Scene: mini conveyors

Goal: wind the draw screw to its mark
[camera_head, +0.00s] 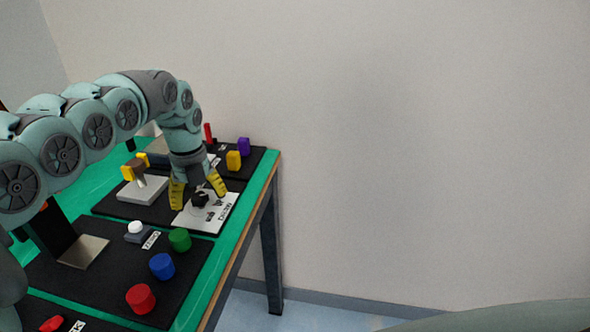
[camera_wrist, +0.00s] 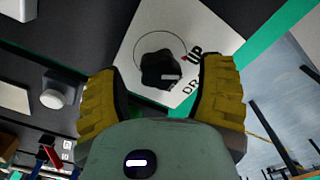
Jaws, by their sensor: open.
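The draw screw's black knob (camera_head: 200,199) stands on a white plate (camera_head: 228,212) with printed lettering. In the wrist view the knob (camera_wrist: 160,70) has a pale mark on it, and a thin circle is printed around it on the plate (camera_wrist: 212,38). A small red mark (camera_wrist: 184,58) lies beside the knob. My gripper (camera_head: 198,192) points down over the knob with its yellow fingers open on either side. In the wrist view my gripper (camera_wrist: 162,88) shows a gap between each finger and the knob.
A grey block with a brown and yellow piece (camera_head: 134,172) stands to the left. A yellow block (camera_head: 233,160) and a purple block (camera_head: 243,146) are behind. Green (camera_head: 180,240), blue (camera_head: 162,266) and red (camera_head: 141,299) cylinders stand nearer. The table's edge is close on the right.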

